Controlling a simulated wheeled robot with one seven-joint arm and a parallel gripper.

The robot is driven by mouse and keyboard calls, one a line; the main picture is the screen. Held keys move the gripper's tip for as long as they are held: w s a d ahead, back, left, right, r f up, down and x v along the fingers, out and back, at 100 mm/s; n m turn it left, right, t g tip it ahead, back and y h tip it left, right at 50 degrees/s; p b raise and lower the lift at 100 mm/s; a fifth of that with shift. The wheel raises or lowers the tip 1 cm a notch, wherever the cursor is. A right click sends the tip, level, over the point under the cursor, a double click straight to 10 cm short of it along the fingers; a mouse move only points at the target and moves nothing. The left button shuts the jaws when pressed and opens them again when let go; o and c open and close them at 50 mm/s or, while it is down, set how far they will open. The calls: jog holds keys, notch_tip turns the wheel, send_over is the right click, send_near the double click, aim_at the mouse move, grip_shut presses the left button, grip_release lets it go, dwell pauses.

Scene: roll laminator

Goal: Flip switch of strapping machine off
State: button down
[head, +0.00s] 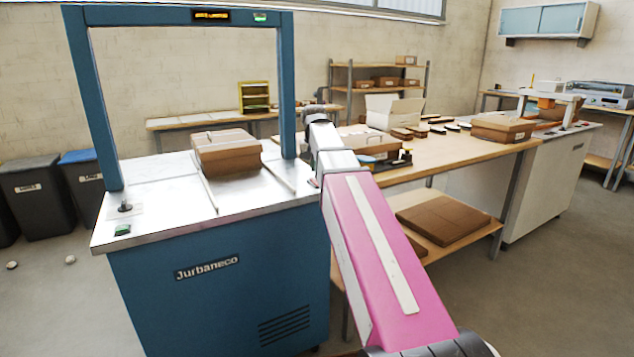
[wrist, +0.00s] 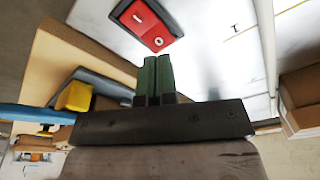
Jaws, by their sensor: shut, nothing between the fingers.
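The strapping machine (head: 215,275) has a blue body, a bare metal top and a tall blue arch. In the wrist view a red rocker switch (wrist: 146,18) in a black frame sits on a pale metal surface. It bears a white bar mark and a small round mark; which side is pressed in I cannot tell. My gripper (wrist: 155,62) is shut and empty, its green fingertips just below the switch in the picture, with contact unclear. In the head view my arm reaches to the machine's right side, and I cannot make out the red switch there.
A small green control (head: 122,230) and a dark knob (head: 124,208) are on the machine top's front left corner. A cardboard box (head: 226,152) lies under the arch. A wooden workbench (head: 460,150) with boxes stands right of the machine. Bins (head: 35,200) stand left, beyond open floor.

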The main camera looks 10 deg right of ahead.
aim_at(315, 179)
jog(key=shift+r, duration=2.1)
